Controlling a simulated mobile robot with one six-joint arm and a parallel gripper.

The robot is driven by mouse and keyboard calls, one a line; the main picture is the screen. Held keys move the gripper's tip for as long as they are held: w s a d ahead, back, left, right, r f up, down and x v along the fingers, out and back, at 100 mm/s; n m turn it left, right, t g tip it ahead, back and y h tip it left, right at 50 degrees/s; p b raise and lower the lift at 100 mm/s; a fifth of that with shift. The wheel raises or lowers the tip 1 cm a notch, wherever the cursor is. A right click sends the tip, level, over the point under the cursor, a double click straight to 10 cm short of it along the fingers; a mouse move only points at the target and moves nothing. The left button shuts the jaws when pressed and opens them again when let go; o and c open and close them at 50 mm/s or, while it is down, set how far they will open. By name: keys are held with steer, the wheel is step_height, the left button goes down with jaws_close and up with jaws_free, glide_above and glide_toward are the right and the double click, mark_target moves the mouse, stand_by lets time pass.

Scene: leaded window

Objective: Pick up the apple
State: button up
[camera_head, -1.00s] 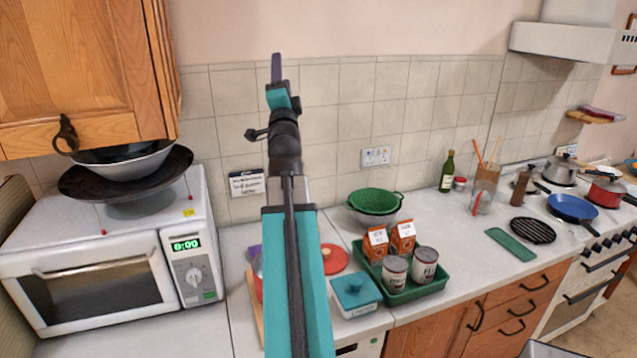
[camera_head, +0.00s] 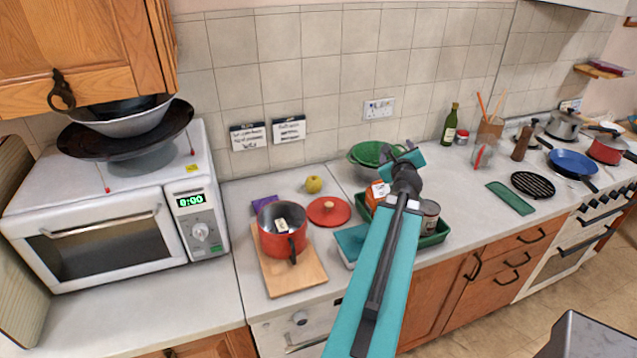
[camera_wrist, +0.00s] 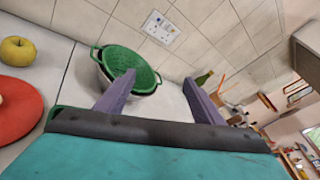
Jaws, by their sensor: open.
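The apple (camera_head: 313,184) is small, round and yellow-green. It sits on the white counter near the tiled wall, behind the red lid (camera_head: 329,210). In the wrist view the apple (camera_wrist: 18,51) is at the upper left edge, beside the red lid. My gripper (camera_head: 398,150) is to the right of the apple, above the counter and in front of the green colander (camera_head: 368,152). In the wrist view its two purple-grey fingers (camera_wrist: 160,95) are spread apart with nothing between them. The gripper is open and well apart from the apple.
A red pot (camera_head: 280,240) stands on a wooden board (camera_head: 308,272) in front of the apple. A purple item (camera_head: 264,205) lies left of the apple. A green tray (camera_head: 436,236) with cartons and cans is under my arm. The microwave (camera_head: 110,225) stands at left.

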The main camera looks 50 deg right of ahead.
steer(key=w+a+f+y, duration=0.2)
steer(key=w+a+f, duration=0.2)
steer(key=w+a, duration=0.1)
steer(key=w+a+f+n+t+y+p, duration=0.1)
steer(key=w+a+f+y, duration=0.1)
steer(key=w+a+f, duration=0.3)
steer(key=w+a+f+n+t+y+p, duration=0.1)
steer(key=w+a+f+y, duration=0.1)
steer(key=w+a+f, duration=0.2)
steer(key=shift+w+a+f, duration=0.1)
steer(key=shift+w+a, duration=0.3)
steer(key=shift+w, duration=0.4)
steer(key=shift+w+a+f, duration=0.1)
steer(key=shift+w+a, duration=0.25)
steer(key=shift+w, duration=0.45)
